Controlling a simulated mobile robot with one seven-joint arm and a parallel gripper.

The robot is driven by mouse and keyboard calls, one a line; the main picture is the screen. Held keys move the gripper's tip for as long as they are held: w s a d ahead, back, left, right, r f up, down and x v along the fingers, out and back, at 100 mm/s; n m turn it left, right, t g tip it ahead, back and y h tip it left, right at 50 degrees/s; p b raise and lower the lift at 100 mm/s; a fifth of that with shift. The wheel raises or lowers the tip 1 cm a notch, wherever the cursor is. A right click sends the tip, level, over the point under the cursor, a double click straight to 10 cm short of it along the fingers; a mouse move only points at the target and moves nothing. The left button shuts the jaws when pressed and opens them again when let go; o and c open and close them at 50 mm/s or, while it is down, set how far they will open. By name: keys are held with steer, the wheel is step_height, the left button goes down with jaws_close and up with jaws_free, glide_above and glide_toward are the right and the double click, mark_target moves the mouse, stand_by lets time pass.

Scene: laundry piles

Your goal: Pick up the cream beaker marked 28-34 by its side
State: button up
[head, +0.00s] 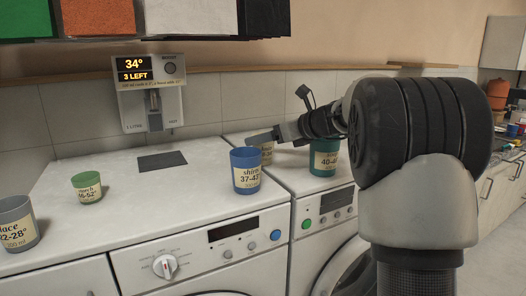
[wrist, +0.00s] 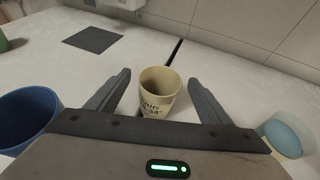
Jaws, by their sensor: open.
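The cream beaker (wrist: 160,88) stands upright in the wrist view, with dark lettering ending in what looks like 34. It sits between the two fingers of my gripper (wrist: 159,77), with a visible gap on each side. In the head view my gripper (head: 262,138) reaches in from the right above the washers. The cream beaker (head: 268,157) shows there only in part, behind the blue beaker and under the gripper. Its label is mostly hidden in that view. The fingers are apart and hold nothing.
A blue beaker (head: 245,172) stands close on the left and a teal beaker (head: 325,158) on the right. A green beaker (head: 87,187) and a grey beaker (head: 16,224) stand farther left. A wall dispenser (head: 150,95) reads 34° and 3 LEFT. A dark pad (head: 162,161) lies below it.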

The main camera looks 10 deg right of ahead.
steer(key=c, duration=1.1)
steer(key=shift+c, duration=0.2)
